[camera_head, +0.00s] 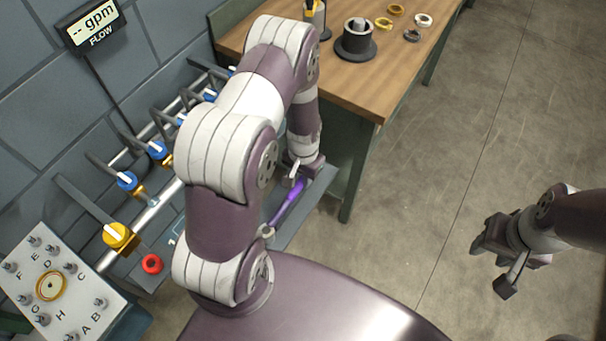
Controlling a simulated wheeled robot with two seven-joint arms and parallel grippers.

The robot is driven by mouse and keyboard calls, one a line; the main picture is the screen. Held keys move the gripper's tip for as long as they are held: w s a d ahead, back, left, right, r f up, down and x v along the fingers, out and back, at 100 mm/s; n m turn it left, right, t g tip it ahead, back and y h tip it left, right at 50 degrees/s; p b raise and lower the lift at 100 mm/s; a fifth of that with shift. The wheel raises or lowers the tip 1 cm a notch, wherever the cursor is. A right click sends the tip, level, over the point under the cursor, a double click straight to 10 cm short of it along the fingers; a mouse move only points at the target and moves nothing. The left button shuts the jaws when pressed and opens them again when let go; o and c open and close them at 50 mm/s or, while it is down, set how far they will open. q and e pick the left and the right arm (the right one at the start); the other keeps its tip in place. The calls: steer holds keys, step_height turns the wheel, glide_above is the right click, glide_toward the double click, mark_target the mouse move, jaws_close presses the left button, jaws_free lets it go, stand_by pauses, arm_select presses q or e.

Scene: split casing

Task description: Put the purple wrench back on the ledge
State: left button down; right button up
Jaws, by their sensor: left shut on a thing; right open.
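The purple wrench (288,203) is a long thin tool, slanting from my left gripper down towards the lower left, partly hidden by my arm at its lower end. My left gripper (303,172) is shut on the wrench at its upper end. The wrench shows over the grey ledge (314,207), which runs below the pipe; I cannot tell whether it touches the ledge. My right gripper (495,268) is open and empty over the bare floor at the right.
A wooden workbench (400,65) at the top holds a dark cylindrical casing (355,42) and several small rings. Pipes with blue valves (127,181) and a yellow valve (119,237) line the wall. A lettered panel (75,262) stands lower left. The floor at right is clear.

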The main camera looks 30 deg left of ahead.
arm_select(q)
steer(key=shift+d+f, duration=0.1)
steer(key=shift+f, duration=0.15)
steer(key=c, duration=1.4)
jaws_free()
steer(key=shift+w, duration=0.15)
steer(key=o, duration=0.5)
steer(key=shift+c, duration=0.2)
step_height(320, 180, up, 13)
steer(key=shift+f, duration=0.1)
